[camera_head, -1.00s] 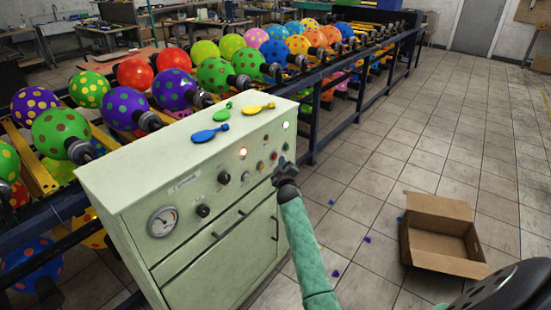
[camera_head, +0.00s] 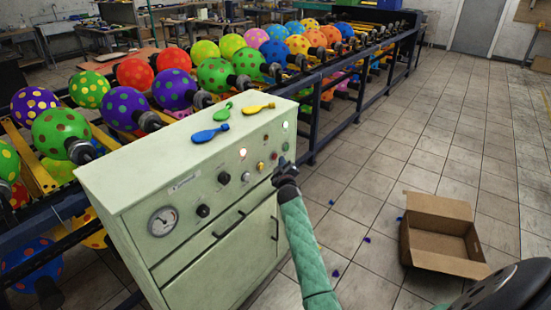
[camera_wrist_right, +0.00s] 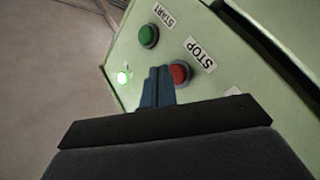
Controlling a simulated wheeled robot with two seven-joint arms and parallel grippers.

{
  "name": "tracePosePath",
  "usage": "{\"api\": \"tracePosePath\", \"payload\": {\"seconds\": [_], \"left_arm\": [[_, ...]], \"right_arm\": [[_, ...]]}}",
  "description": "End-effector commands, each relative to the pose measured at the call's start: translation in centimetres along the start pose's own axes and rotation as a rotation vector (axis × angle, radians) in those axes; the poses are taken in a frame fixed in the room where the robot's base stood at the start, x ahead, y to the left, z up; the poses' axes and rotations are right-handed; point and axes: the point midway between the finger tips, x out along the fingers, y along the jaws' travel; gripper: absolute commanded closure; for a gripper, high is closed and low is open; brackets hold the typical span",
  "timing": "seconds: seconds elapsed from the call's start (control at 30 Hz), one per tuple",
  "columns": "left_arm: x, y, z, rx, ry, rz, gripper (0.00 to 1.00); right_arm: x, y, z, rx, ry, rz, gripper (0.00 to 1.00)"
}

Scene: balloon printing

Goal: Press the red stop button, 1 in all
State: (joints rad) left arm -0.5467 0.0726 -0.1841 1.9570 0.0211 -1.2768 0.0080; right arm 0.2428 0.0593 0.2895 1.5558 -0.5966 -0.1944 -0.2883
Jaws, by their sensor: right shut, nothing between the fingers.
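The red stop button (camera_wrist_right: 181,73) sits on the pale green control cabinet's front panel, beside the STOP label (camera_wrist_right: 201,54). It also shows small in the head view (camera_head: 274,155). My right gripper (camera_head: 284,163) is at the panel's right end, close to the button. In the right wrist view its fingers (camera_wrist_right: 158,72) are shut and empty, and their tips overlap the left edge of the button. I cannot tell whether they touch it. My left gripper is not in view.
Balloons (camera_head: 175,89) on a rack stand behind the cabinet (camera_head: 140,168). An open cardboard box (camera_head: 440,236) is on the floor at the right.

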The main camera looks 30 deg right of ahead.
Motion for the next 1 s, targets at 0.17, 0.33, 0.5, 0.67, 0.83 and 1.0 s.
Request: {"api": "tracePosePath", "payload": {"seconds": [0.17, 0.33, 0.5, 0.67, 0.83, 1.0], "left_arm": [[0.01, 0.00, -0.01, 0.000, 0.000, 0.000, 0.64], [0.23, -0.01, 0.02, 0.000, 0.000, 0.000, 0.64], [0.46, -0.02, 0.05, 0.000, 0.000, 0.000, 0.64], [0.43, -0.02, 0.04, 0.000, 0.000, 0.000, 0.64], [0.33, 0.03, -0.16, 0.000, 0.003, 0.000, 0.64], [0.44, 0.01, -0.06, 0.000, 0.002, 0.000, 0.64]], "right_arm": [[0.01, -0.01, 0.00, 0.000, 0.000, 0.000, 1.00], [0.23, -0.20, -0.15, 0.000, 0.000, 0.000, 1.00], [0.57, -0.42, -0.43, 0.000, 0.000, 0.000, 1.00], [0.59, -0.40, -0.47, 0.000, 0.000, 0.000, 1.00], [0.59, -0.40, -0.47, 0.000, 0.000, 0.000, 1.00], [0.64, -0.46, -0.50, 0.000, 0.000, 0.000, 1.00]]}}
